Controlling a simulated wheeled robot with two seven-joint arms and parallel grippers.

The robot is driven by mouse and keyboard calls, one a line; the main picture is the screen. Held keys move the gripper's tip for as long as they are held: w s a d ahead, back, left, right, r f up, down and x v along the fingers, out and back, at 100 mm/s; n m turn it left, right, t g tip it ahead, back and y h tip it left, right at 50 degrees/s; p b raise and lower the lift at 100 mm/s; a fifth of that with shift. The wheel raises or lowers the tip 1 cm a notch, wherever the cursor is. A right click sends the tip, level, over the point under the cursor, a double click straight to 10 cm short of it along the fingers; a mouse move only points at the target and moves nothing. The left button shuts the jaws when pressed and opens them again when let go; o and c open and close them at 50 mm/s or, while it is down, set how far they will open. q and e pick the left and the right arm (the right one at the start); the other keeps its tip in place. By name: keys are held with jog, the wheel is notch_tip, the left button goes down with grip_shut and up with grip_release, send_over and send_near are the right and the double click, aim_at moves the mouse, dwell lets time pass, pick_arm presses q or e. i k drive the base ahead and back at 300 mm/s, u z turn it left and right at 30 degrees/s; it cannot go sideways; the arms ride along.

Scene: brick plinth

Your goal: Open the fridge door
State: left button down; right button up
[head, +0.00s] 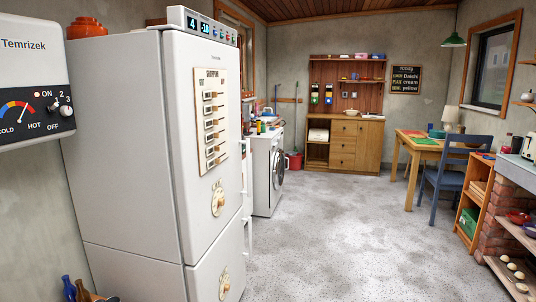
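A tall white fridge (130,150) stands at the left of the head view, seen from its side and at an angle to its front. Its upper door (205,75) and lower door (222,270) look closed. A vertical handle (248,185) shows along the right edge of the front. A wooden slider panel (212,115) and a round dial (218,198) are on the upper door. Another dial (224,283) is on the lower door. A display (205,27) sits on top. Neither of my grippers is in view.
A white washing machine (268,170) stands beyond the fridge. A wooden cabinet (343,145) is at the back. A table (420,150), a blue chair (450,175) and brick-built shelves (500,225) are at the right. The grey floor (340,235) between is clear.

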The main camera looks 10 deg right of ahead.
aim_at(192, 65)
jog(key=z, duration=0.45)
jog(key=i, duration=3.6)
jog(key=u, duration=0.3)
